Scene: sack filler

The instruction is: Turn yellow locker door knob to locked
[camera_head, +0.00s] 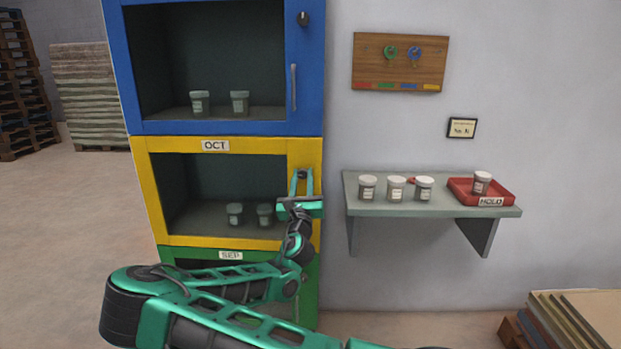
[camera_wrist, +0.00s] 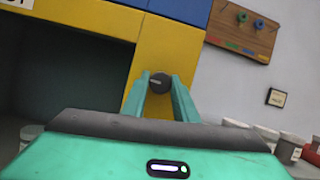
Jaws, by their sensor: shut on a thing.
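The yellow locker door (camera_head: 218,242) is in the middle of the stack in the head view, with a dark window showing two jars inside. Its dark round knob (camera_wrist: 160,81) sits on the upper right of the yellow frame. My gripper (camera_head: 302,175) reaches up to this knob. In the wrist view its two green fingers (camera_wrist: 161,84) stand on either side of the knob, shut on it. The knob's pointer mark is too small to read clearly. Part of the yellow frame below the knob is hidden by my gripper and arm.
A blue locker (camera_head: 220,128) with its own knob (camera_head: 303,18) and handle is above; a green one (camera_head: 308,300) is below. A grey wall shelf (camera_head: 430,208) to the right holds jars and a red HOLD tray (camera_head: 462,194). A wooden key board (camera_head: 400,62) hangs above.

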